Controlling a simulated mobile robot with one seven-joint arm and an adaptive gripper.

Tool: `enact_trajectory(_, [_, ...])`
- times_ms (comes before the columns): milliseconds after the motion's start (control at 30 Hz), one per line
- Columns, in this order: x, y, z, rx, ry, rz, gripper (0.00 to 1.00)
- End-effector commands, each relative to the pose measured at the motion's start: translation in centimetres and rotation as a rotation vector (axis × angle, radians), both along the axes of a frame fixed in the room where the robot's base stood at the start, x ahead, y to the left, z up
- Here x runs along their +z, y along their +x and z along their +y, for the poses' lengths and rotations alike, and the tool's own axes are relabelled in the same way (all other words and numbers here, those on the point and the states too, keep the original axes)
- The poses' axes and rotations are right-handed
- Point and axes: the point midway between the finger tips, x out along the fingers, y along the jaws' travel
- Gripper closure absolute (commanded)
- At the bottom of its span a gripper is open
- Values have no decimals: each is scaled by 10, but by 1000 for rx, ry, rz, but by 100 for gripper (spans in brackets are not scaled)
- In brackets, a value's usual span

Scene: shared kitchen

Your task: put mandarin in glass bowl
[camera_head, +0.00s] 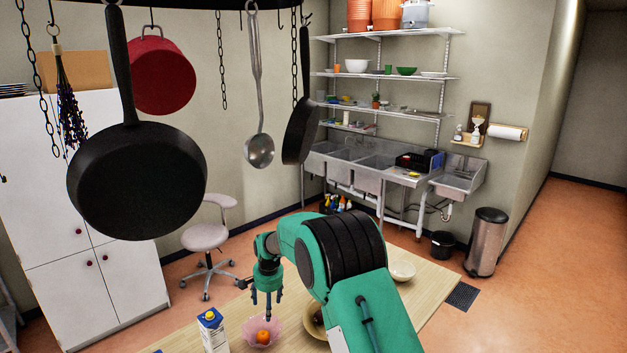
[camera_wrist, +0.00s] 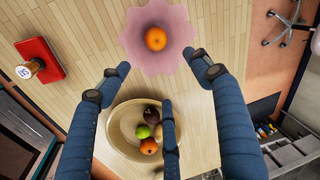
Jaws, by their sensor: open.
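An orange mandarin (camera_head: 263,337) rests inside a pink scalloped bowl (camera_head: 249,325) on the wooden table. In the wrist view the mandarin (camera_wrist: 156,39) lies near the middle of the pink bowl (camera_wrist: 178,62). My gripper (camera_head: 267,300) is above the bowl, with its fingers pointing down. In the wrist view my gripper (camera_wrist: 160,65) has its blue fingers spread wide, with nothing between them, and the mandarin lies beyond the fingertips, apart from them.
A large bowl (camera_wrist: 112,128) of mixed fruit stands beside the pink bowl; my arm partly hides it in the head view. A carton (camera_head: 213,332) stands left of the pink bowl. A pale bowl (camera_head: 402,271) sits farther right. Pans (camera_head: 138,182) hang overhead.

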Motion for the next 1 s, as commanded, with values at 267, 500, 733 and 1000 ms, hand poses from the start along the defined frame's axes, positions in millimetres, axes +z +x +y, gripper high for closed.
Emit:
enact_trajectory(267, [66, -19, -47, 24, -2, -37, 36])
enact_trajectory(500, [118, -45, -89, 50, -7, -67, 36])
enact_trajectory(733, [161, -76, -127, 72, -14, -97, 36])
enact_trajectory(1000, [203, -121, -172, 98, -27, -130, 36])
